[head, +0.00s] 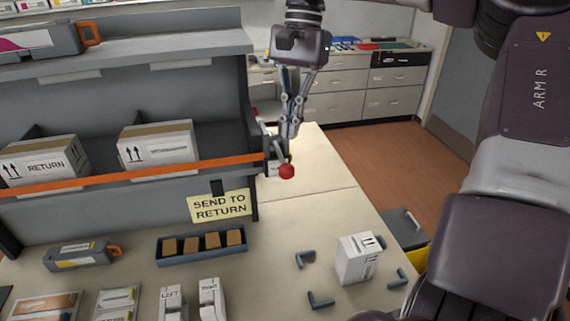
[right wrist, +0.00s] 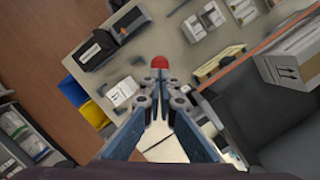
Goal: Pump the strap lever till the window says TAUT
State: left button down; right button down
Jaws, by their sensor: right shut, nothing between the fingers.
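An orange strap (head: 130,172) runs across the front of the shelf bay and ends at a small ratchet housing (head: 271,164) on the shelf's right end post. A red ball knob (head: 287,172) of the lever sticks out there; it also shows in the right wrist view (right wrist: 160,62). My right gripper (head: 290,136) points down just above the knob, its fingers shut and empty. In the right wrist view its fingertips (right wrist: 160,86) are close below the knob; I cannot tell if they touch. No window text is readable. My left gripper is out of view.
Two white boxes (head: 157,146) stand in the bay behind the strap. A yellow sign (head: 219,205) hangs below. On the table are a blue tray (head: 203,258), a toner cartridge (head: 80,255) and a white carton (head: 357,259) between corner brackets. The table's right part near the post is clear.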

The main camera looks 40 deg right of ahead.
aim_at(287, 165)
jog(key=shift+x, duration=2.5)
jog(key=shift+f, duration=0.1)
